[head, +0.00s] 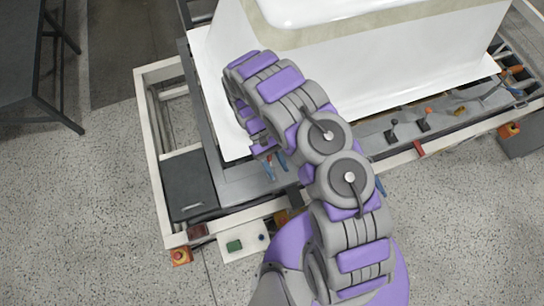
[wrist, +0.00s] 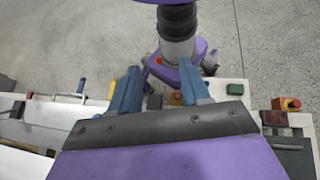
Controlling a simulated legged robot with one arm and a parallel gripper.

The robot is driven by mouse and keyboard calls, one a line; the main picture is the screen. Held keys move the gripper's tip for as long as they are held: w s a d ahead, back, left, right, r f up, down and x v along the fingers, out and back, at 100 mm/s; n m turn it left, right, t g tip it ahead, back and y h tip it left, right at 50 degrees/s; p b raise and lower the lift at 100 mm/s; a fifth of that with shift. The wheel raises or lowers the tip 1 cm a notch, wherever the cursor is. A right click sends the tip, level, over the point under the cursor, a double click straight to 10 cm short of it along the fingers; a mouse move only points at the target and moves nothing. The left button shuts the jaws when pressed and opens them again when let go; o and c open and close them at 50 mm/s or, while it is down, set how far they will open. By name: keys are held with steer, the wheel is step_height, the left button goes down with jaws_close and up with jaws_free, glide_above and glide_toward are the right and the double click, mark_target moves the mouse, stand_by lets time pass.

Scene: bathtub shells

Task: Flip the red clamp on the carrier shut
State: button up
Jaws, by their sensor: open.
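The carrier (head: 152,140) is a pale-edged frame with a grey inner bed, under a large white tub shell (head: 370,70). Several small toggle clamps stand along its near rail. One has an orange-red handle (head: 427,111), and a small red piece (head: 418,148) sits on the rail nearby. I cannot tell for sure which is the red clamp or how its lever lies. My gripper (head: 275,165) hangs over the carrier's near left part, left of these. In the wrist view its two blue fingers (wrist: 160,88) are apart, with nothing held between them.
A control panel with a green button (head: 235,245) and a red knob (head: 180,255) sit at the near left corner. A blue handle (head: 381,187) stands right of my arm. A dark table (head: 30,50) is at far left.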

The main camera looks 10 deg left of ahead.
steer(key=s+d, duration=0.4)
steer(key=s, duration=0.3)
steer(key=shift+s+d+r+p, duration=0.2)
steer(key=shift+d+r+p, duration=0.1)
steer(key=shift+d+r, duration=0.1)
